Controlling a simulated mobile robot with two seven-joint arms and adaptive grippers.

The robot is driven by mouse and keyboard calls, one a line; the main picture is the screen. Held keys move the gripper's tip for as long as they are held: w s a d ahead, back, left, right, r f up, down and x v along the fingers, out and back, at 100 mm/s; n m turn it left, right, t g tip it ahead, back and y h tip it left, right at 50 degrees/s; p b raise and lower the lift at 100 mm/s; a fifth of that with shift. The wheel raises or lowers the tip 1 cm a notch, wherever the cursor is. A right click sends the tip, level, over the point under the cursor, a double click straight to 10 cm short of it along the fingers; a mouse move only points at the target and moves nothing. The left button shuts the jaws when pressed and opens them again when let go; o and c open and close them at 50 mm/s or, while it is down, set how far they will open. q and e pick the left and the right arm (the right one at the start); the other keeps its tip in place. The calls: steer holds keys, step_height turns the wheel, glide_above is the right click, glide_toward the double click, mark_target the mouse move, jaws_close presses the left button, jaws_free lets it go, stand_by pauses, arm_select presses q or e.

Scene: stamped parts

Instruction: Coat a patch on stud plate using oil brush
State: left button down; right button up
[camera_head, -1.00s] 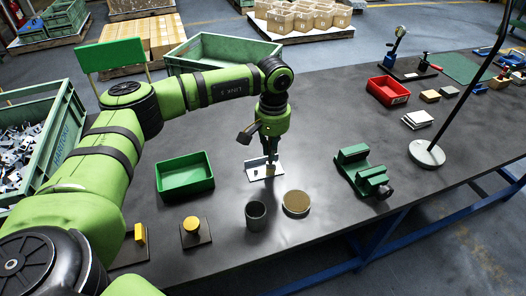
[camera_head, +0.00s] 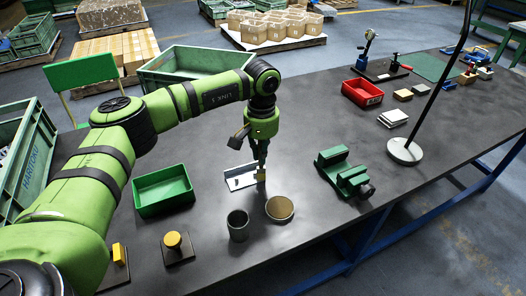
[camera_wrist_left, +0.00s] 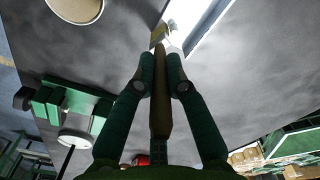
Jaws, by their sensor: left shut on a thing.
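The stud plate (camera_head: 238,178) looks like a pale angled metal part lying on the dark table; it also shows in the left wrist view (camera_wrist_left: 207,28). My left gripper (camera_head: 262,160) is above the plate's right end, shut on the oil brush. The brush's brown handle (camera_wrist_left: 160,95) runs between the two fingers in the left wrist view, with its head (camera_head: 261,175) pointing down at the plate's right end. Whether the bristles touch the plate is hard to tell. No coated patch can be made out. My right gripper is not in view.
A dark cup (camera_head: 238,226) and a round shallow tin (camera_head: 280,208) stand in front of the plate. A green tray (camera_head: 163,196) is to the left and a green vise (camera_head: 345,175) to the right. A lamp base (camera_head: 404,151) stands farther right.

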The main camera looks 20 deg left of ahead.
arm_select(q)
steer(key=s+a, duration=0.6)
steer(key=s, duration=0.1)
steer(key=shift+p, duration=0.35)
stand_by(0.5)
steer(key=shift+a+r, duration=0.1)
steer(key=shift+s+r+p, duration=0.1)
steer(key=shift+r+p, duration=1.8)
steer(key=shift+r, duration=1)
steer(key=shift+r, duration=0.1)
step_height(320, 180, up, 3)
steer(key=shift+f+p, duration=0.1)
steer(key=shift+p, duration=0.9)
steer(key=shift+f, duration=0.15)
